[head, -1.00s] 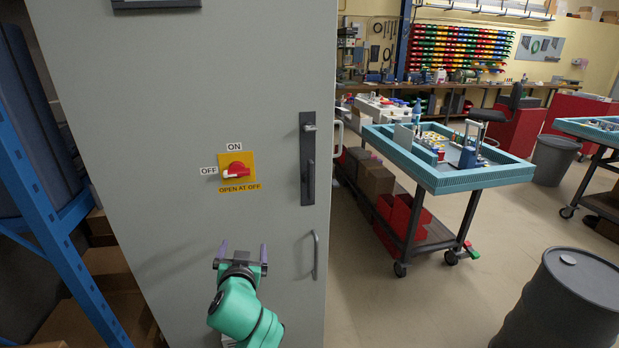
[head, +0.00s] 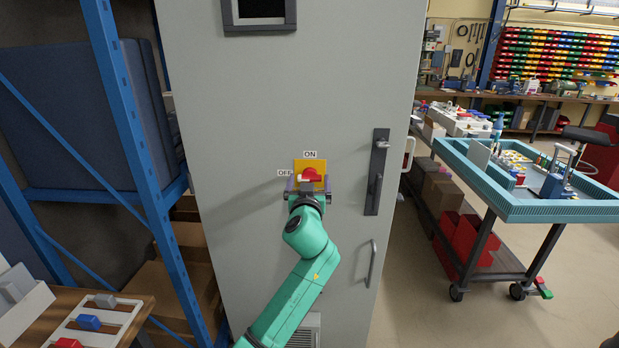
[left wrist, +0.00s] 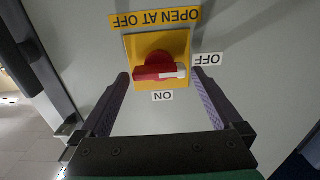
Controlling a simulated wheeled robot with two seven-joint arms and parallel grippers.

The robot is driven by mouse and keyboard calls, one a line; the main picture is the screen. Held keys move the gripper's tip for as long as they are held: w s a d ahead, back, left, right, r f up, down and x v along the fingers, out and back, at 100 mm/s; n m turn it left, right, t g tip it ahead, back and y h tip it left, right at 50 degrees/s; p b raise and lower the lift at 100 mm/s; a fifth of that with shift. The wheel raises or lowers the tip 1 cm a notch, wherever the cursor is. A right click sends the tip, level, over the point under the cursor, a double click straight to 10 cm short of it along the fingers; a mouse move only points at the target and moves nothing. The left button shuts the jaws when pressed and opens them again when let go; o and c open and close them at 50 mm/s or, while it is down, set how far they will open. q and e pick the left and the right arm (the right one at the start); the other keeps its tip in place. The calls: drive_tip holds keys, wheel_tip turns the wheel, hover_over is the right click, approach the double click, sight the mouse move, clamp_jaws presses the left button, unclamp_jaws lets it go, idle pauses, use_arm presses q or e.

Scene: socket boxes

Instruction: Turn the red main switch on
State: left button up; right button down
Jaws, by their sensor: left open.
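The red main switch (head: 311,174) sits on a yellow plate (head: 299,164) on the grey cabinet door (head: 260,110). In the left wrist view, upside down, the red switch handle (left wrist: 152,73) lies level, its white tip towards the OFF label (left wrist: 208,59). The ON label (left wrist: 162,96) is at a right angle to it. My left gripper (head: 308,184) is open in front of the switch in the head view. In the left wrist view its two fingers (left wrist: 160,77) stand on either side of the handle, apart from it. My right gripper is not in view.
A dark door handle (head: 377,172) and a grey pull handle (head: 371,263) stick out right of the switch. A blue shelf rack (head: 130,110) stands left of the cabinet. A blue-edged cart (head: 530,213) stands to the right. A wooden table (head: 150,300) is at the lower left.

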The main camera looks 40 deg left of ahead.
use_arm(q)
drive_tip(key=shift+w, duration=0.15)
drive_tip(key=shift+c, duration=0.6)
drive_tip(key=c, duration=1)
drive_tip(key=shift+c, duration=0.2)
